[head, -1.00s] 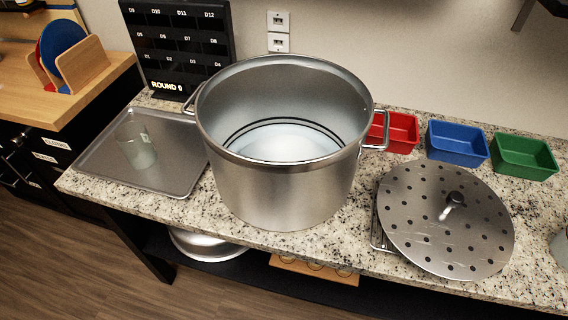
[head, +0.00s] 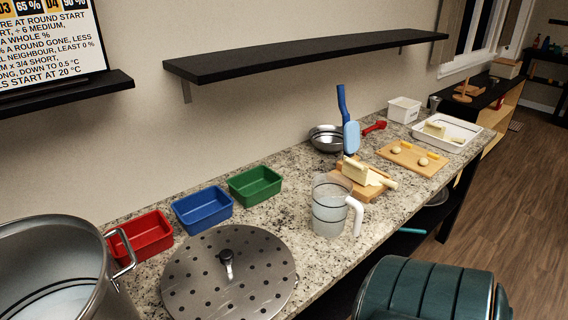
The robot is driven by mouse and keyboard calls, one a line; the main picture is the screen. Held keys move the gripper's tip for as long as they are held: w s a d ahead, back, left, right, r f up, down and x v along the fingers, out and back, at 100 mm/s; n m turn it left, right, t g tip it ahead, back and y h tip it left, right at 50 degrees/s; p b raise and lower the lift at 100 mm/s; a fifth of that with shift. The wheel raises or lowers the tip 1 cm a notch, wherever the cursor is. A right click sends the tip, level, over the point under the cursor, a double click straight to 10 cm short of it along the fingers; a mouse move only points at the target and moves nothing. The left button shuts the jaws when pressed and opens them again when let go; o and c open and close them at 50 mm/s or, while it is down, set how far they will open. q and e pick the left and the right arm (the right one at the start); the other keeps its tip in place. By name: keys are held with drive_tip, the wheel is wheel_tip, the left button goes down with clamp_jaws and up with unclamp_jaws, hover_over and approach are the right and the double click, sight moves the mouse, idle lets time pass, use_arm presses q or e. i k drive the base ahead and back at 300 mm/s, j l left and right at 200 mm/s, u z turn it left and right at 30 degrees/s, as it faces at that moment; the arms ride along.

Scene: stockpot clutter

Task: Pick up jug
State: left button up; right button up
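A clear jug (head: 329,208) with a white handle stands upright on the granite counter, right of the perforated lid in the head view. Its handle (head: 355,214) is on its right side, toward the front edge. Liquid seems to show inside it. Neither of my grippers is in view.
The large steel pot (head: 62,270) is at the lower left, beside the round perforated lid (head: 228,275). Red (head: 143,236), blue (head: 203,209) and green (head: 255,186) bins line the wall. A cutting board (head: 362,181) sits close behind the jug. A dark green ribbed object (head: 430,290) is at the lower right.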

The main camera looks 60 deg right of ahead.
sight(331, 193)
drive_tip(key=k+z, duration=0.15)
drive_tip(key=z, duration=1.85)
